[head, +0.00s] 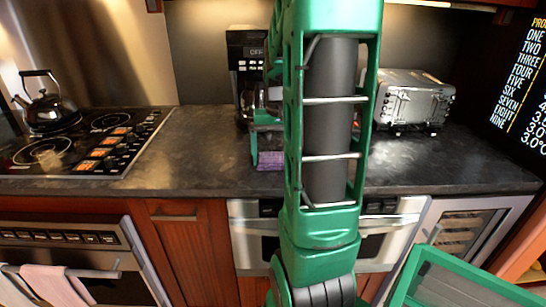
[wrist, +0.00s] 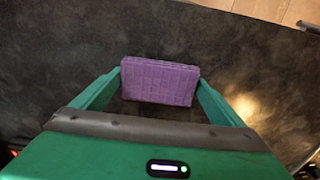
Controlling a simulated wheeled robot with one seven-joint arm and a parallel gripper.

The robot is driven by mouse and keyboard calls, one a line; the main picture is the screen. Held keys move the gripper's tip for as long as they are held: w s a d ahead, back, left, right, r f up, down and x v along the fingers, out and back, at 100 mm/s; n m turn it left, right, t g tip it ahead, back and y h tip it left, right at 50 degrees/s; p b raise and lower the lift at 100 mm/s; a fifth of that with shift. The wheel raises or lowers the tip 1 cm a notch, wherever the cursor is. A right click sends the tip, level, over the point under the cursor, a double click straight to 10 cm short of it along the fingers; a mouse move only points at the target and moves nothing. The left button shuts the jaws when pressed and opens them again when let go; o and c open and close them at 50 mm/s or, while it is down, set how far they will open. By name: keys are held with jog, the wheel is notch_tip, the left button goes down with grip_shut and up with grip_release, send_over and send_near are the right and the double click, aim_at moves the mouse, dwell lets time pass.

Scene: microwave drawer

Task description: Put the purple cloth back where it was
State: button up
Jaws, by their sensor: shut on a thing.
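The purple cloth (wrist: 160,82) is a folded block with a grid texture. In the wrist view it sits between the two green fingers of my gripper (wrist: 160,90), which are shut on it. In the head view a small part of the purple cloth (head: 271,160) shows just left of my green arm, over the dark counter (head: 205,150). I cannot tell whether the cloth touches the counter. My arm hides most of my gripper in the head view.
A coffee maker (head: 245,55) stands behind my gripper. A silver toaster oven (head: 412,100) is at right. A stove (head: 75,140) with a kettle (head: 45,108) is at left. Below the counter is a steel microwave drawer (head: 393,250). Counter left of my gripper is clear.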

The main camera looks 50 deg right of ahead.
aim_at(277, 157)
jog(key=o, duration=0.9)
notch_tip(277, 157, up, 12)
jog(key=s+a+f+n, duration=0.1)
jog(key=s+a+f, duration=0.2)
jog(key=s+a, duration=0.1)
jog(key=s+a+f+n, duration=0.1)
jog(key=s+a+f, duration=0.2)
jog(key=s+a, duration=0.2)
jog(key=s+a+f+n, duration=0.1)
jog(key=s+a+f, duration=0.3)
jog(key=a, duration=0.4)
jog(key=shift+s+f, duration=0.1)
jog(key=shift+s, duration=0.25)
